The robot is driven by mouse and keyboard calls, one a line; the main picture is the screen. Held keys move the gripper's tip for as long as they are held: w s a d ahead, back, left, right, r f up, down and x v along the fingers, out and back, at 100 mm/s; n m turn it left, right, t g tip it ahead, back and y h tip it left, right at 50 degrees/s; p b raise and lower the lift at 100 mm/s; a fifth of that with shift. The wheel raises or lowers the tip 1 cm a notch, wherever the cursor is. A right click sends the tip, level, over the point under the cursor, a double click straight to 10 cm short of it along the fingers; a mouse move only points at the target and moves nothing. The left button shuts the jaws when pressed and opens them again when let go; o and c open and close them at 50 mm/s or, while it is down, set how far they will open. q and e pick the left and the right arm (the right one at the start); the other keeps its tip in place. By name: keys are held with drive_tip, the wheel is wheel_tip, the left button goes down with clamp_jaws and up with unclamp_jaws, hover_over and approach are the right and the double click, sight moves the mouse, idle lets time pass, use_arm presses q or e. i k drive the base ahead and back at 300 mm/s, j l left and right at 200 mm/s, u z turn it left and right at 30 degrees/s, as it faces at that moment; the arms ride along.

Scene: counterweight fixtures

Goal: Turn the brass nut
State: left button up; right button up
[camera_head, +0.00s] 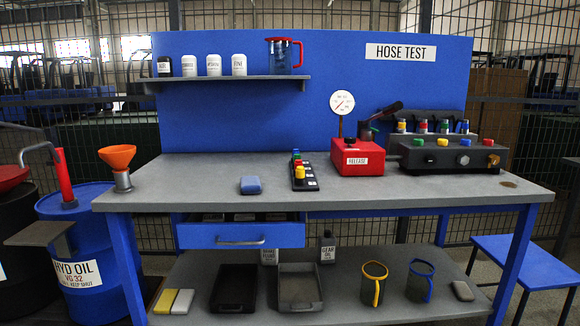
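A small brass-coloured fitting (493,160), which looks like the brass nut, sits on the front face of a dark manifold block (450,159) at the right end, near the back right of the bench top. It is small in view, so its exact shape is hard to tell. Nothing stands in front of it. Neither of my grippers shows in the head view.
The grey bench top (400,191) is mostly clear in front. A red release box (357,159) stands left of the manifold. A black strip with coloured buttons (304,176), a blue sponge (250,185) and an orange funnel (117,157) are further left. A blue stool (528,262) stands right.

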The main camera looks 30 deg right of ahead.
sight(494, 160)
drive_tip(key=l+z, duration=0.15)
drive_tip(key=z, duration=0.2)
drive_tip(key=l+z, duration=0.1)
drive_tip(key=z, duration=0.3)
drive_tip(key=i+l+z, duration=0.6)
drive_tip(key=i+l, duration=0.25)
drive_tip(key=i+l+z, duration=0.1)
drive_tip(key=i+l, duration=0.75)
drive_tip(key=i, duration=0.1)
